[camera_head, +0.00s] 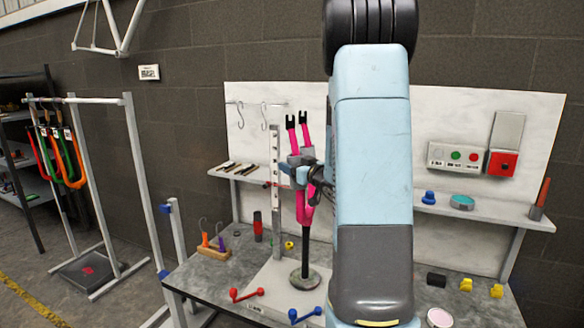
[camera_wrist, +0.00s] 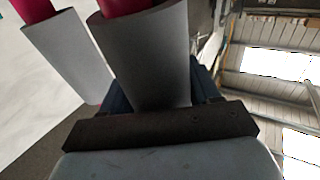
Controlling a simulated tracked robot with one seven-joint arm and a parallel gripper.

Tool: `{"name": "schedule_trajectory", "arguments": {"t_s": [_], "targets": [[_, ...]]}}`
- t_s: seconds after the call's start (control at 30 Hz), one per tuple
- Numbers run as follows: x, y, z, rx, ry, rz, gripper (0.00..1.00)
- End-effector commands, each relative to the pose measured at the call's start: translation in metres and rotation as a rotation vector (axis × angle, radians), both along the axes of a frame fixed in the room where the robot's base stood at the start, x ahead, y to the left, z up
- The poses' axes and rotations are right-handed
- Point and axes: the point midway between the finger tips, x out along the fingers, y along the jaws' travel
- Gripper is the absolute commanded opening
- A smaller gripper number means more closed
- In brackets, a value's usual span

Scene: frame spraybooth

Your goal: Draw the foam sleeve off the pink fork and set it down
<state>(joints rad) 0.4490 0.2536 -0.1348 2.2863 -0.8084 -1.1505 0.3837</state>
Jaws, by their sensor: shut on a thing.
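The pink fork (camera_head: 304,207) stands upright with its two black-tipped legs pointing up, on a black post with a round base (camera_head: 305,281). Grey foam sleeves wrap both legs. In the wrist view, one foam sleeve (camera_wrist: 148,58) is between my gripper's fingers, with the pink leg coming out of its far end. The second foam sleeve (camera_wrist: 66,55) is beside it, apart from the fingers. My gripper (camera_head: 311,174) is shut on the nearer sleeve, around its leg. My arm hides part of the fork's right side.
A perforated metal upright (camera_head: 276,185) stands just left of the fork. The workbench (camera_head: 463,307) carries red and blue handled clamps (camera_head: 247,294), a wooden tool block (camera_head: 214,254) and small black and yellow parts. A shelf (camera_head: 470,209) runs along the white back panel.

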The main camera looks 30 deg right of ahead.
Motion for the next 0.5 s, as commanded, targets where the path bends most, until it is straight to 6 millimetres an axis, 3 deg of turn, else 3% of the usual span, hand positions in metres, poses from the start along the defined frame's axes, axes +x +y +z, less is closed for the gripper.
{"name": "schedule_trajectory", "arguments": {"t_s": [0.13,0.5], "targets": [[0.0,0.0,0.0,0.0,0.0,0.0,0.27],[0.0012,0.001,0.0074,-0.002,-0.003,0.001,0.27]]}}
